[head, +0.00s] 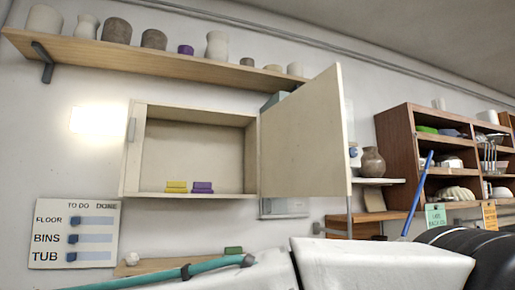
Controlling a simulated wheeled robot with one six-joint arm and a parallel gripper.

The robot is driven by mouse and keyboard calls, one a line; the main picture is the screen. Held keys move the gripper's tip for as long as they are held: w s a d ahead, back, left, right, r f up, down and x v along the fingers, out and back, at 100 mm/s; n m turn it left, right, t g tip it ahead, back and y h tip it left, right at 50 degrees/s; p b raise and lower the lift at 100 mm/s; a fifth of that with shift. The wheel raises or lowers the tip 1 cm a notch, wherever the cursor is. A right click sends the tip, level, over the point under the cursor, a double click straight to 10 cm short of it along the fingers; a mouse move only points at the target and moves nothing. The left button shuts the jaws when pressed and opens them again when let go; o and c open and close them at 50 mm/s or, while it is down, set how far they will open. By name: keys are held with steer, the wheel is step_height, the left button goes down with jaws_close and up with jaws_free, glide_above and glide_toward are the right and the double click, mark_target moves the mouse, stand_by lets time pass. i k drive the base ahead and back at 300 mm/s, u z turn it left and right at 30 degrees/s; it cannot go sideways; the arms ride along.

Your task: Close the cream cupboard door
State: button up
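The cream cupboard (131,165) hangs on the wall left of the middle in the head view. Its cream door (302,138) is hinged on the right side and stands wide open, swung out toward me. The inside of the cupboard shows, with a yellow block stack (176,187) and a purple block stack (202,187) on its floor. My gripper does not show in this view.
A long wooden shelf (160,57) with several pots runs above the cupboard. A brown shelving unit (400,150) stands at the right. A chart board (77,218) hangs lower left.

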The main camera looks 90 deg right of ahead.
mark_target(304, 143)
steer(key=u, duration=0.75)
steer(key=k, duration=1.85)
steer(key=z, duration=1.05)
steer(key=k, duration=0.85)
steer(key=z, duration=0.9)
